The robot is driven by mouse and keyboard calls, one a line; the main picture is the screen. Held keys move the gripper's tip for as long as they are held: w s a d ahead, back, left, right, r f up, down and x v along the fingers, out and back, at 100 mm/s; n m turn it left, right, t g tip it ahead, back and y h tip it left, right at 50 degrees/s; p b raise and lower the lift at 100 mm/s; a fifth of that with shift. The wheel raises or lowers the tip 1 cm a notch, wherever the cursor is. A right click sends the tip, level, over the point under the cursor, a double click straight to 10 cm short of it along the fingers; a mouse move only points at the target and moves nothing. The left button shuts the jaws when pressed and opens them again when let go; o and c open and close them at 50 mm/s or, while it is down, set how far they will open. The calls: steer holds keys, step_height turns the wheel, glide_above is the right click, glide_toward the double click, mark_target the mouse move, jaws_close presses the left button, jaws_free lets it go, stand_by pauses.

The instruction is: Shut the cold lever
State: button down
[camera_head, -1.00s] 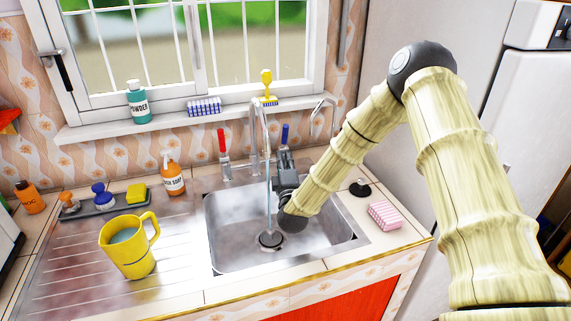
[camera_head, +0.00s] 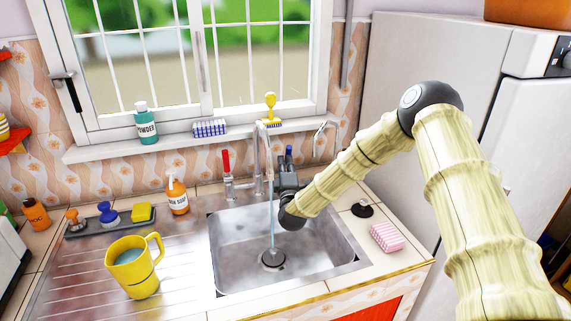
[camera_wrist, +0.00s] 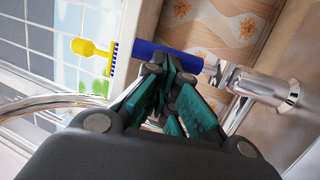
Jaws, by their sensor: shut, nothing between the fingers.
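The cold lever is the blue handle (camera_head: 289,153) on the right of the tap, pointing up. It also shows in the wrist view as a blue bar (camera_wrist: 165,57) joined to a chrome valve (camera_wrist: 255,85). My gripper (camera_head: 287,170) is shut and empty, just in front of and below the blue handle. In the wrist view my green-padded fingertips (camera_wrist: 172,65) overlap the handle's lower edge; I cannot tell if they touch it. A thin stream of water (camera_head: 271,215) runs from the chrome spout (camera_head: 263,135) into the sink.
The red-handled lever (camera_head: 226,162) stands left of the spout. The metal sink (camera_head: 320,255) lies below my forearm. A soap bottle (camera_head: 177,195), a yellow jug (camera_head: 133,268) and a pink sponge (camera_head: 387,237) stand around it. The windowsill (camera_head: 190,138) is behind.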

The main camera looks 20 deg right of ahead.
steer(key=shift+a, duration=0.1)
steer(key=shift+w+a+f+n+g+y, duration=0.2)
steer(key=shift+a+f+n+g+y, duration=0.15)
steer(key=shift+a+g+y, duration=0.3)
steer(key=shift+w+d+r, duration=0.1)
steer(key=shift+d, duration=0.05)
steer(key=shift+w+d+r+g+h+b, duration=0.2)
steer(key=shift+w+d+r+g+b, duration=0.1)
steer(key=shift+w+r+b, duration=0.2)
steer(key=shift+w+d+r+g+h+b, duration=0.15)
steer(key=shift+w+d+r+b, duration=0.15)
steer(key=shift+r, duration=0.2)
